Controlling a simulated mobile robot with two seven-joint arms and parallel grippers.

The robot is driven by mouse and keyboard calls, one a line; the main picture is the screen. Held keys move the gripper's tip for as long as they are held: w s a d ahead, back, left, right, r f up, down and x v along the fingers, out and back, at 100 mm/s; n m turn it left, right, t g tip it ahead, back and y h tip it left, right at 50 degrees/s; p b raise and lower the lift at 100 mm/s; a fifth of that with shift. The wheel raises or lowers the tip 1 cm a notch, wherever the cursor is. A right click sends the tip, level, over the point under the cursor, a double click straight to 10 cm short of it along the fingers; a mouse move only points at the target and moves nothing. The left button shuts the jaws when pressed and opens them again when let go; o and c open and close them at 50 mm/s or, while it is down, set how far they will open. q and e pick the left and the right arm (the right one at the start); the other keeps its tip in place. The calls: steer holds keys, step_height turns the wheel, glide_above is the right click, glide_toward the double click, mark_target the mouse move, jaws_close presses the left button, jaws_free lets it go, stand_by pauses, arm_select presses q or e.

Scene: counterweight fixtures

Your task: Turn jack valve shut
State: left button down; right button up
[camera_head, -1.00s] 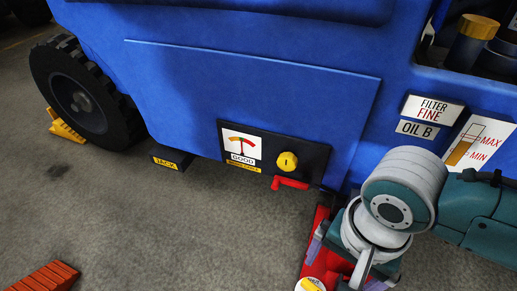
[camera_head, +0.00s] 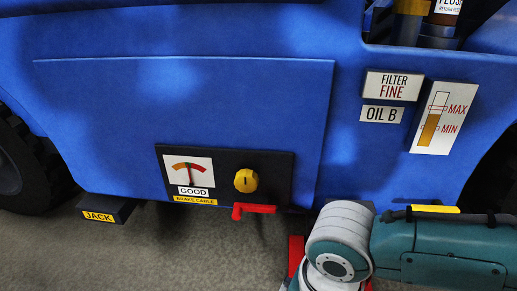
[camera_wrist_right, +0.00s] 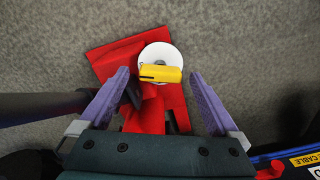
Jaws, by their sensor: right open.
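In the right wrist view, a red jack (camera_wrist_right: 115,58) stands on the grey floor. On it is a white round disc (camera_wrist_right: 155,50) with a yellow bar-shaped handle (camera_wrist_right: 160,73) across its lower part, which looks like the valve. The yellow bar lies roughly sideways in the picture. My right gripper (camera_wrist_right: 159,76) is open, its purple fingers apart on either side of the yellow bar, with gaps at both ends. In the head view only a red piece of the jack (camera_head: 296,254) shows beside my right arm. My left gripper is not in view.
A blue vehicle body (camera_head: 180,100) fills the head view. Its low black panel has a gauge (camera_head: 190,172), a yellow knob (camera_head: 245,181) and a red lever (camera_head: 254,209). A JACK-labelled block (camera_head: 100,211) is at left. A dark bar (camera_wrist_right: 40,104) enters the wrist view from the left.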

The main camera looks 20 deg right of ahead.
steer(key=shift+f, duration=0.45)
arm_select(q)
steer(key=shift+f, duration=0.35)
arm_select(e)
steer(key=shift+r, duration=0.1)
